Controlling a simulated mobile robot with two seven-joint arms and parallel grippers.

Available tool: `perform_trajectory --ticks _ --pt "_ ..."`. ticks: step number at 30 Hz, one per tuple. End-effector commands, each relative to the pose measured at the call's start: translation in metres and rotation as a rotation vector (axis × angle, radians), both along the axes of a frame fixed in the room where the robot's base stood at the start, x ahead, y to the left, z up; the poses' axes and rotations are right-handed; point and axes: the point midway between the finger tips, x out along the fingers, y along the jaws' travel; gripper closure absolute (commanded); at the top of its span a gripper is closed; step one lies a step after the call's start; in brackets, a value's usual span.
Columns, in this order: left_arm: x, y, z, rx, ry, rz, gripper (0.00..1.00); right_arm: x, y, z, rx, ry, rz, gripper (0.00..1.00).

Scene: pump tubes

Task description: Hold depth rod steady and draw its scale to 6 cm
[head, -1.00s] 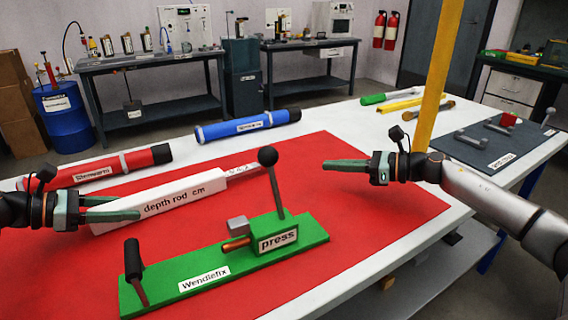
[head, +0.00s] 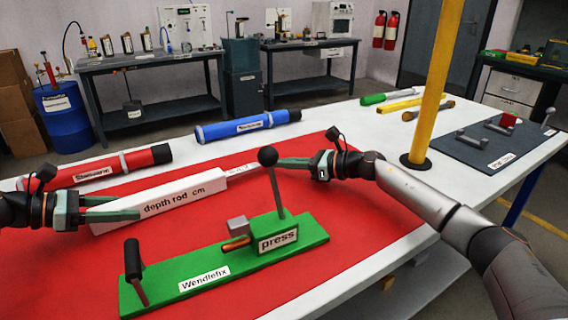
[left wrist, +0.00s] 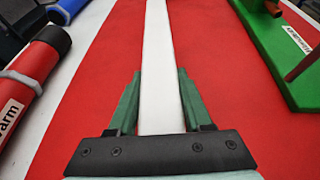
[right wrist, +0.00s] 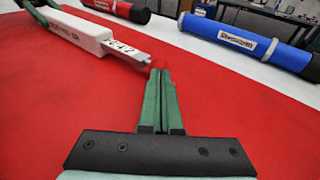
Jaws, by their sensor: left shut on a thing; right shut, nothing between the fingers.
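The white depth rod (head: 180,197) lies on the red mat, pointing to the back right. Its narrow marked scale (head: 240,170) sticks out of the right end and also shows in the right wrist view (right wrist: 125,47). My left gripper (head: 138,214) is shut on the rod's left part, with the white body between its fingers in the left wrist view (left wrist: 157,90). My right gripper (head: 281,162) is shut and empty. In the head view the press knob partly hides this spot.
The green press (head: 300,247) with its upright black-knobbed lever (head: 268,157) stands in front of the scale. A red tube (head: 95,170) and a blue tube (head: 248,126) lie behind. A yellow post (head: 436,90) rises behind my right arm. The mat's right part is bare.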

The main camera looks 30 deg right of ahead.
Motion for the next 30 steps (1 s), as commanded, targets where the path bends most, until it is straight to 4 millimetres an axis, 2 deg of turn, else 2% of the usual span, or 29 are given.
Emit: perform_trajectory --ticks 8,13,20,26,30 --pt "0.000 0.000 0.000 0.000 0.001 0.000 1.00 0.000 0.001 0.000 0.000 0.000 0.000 1.00" --pt "0.000 0.000 0.000 0.000 0.000 -0.001 1.00 0.005 0.014 -0.002 0.002 0.000 0.003 1.00" --pt "-0.002 -0.002 0.000 0.000 0.000 -0.009 1.00 0.005 0.015 -0.003 0.001 0.002 0.003 1.00" --pt "-0.002 -0.003 0.000 -0.001 -0.001 -0.012 1.00 0.000 0.010 -0.002 -0.001 0.002 0.001 1.00" --pt "-0.002 -0.003 0.000 -0.001 0.000 -0.010 1.00 -0.017 -0.004 0.002 -0.003 0.004 0.000 1.00"
